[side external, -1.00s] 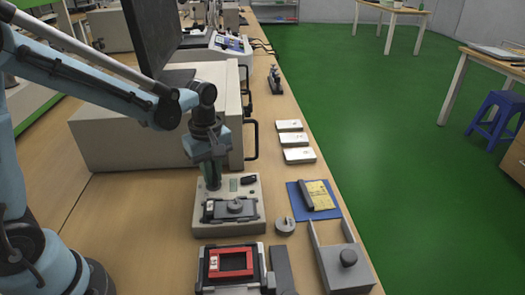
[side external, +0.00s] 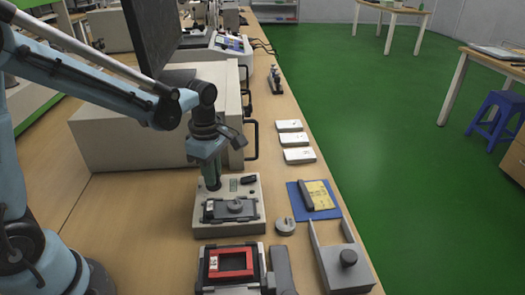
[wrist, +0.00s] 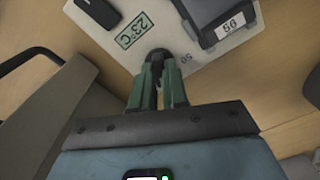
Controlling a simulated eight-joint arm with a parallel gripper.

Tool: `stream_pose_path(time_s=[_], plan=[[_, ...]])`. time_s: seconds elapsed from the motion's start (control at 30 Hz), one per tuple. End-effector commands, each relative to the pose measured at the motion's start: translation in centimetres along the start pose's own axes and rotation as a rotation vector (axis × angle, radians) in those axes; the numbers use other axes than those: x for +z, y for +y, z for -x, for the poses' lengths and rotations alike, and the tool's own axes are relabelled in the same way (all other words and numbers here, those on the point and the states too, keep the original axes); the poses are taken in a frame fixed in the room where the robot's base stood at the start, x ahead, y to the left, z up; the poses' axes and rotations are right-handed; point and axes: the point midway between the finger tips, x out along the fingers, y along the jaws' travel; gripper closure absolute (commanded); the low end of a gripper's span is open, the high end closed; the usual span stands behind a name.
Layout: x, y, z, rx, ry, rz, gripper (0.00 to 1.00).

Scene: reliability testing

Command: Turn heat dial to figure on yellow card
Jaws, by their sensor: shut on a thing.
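My gripper (side external: 213,185) points down at the back left corner of the light-coloured heater unit (side external: 254,217). In the wrist view its green fingers (wrist: 160,60) are closed on a small dark knob, the heat dial (wrist: 158,53), mostly hidden between the tips. A "50" mark shows on the panel beside the dial. A display (wrist: 134,30) reads 23°C, and a label (wrist: 231,23) on the dark block reads 95. The yellow card (side external: 320,194) lies on a blue mat (side external: 296,203) to the right; its writing is too small to read.
A grey round weight (side external: 285,225) stands between unit and mat. A red-framed fixture (side external: 231,262) and a grey bracket with a knob (side external: 345,266) are in front. White boxes (side external: 298,156) line the right table edge.

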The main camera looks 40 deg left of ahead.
Motion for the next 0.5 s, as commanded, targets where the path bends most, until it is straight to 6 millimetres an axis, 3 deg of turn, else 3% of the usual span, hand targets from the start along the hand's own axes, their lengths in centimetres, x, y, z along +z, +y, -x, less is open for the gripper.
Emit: stream_pose_path(time_s=[0.5], plan=[[0.00, 0.11, -0.04, 0.003, -0.001, 0.343, 1.00]])
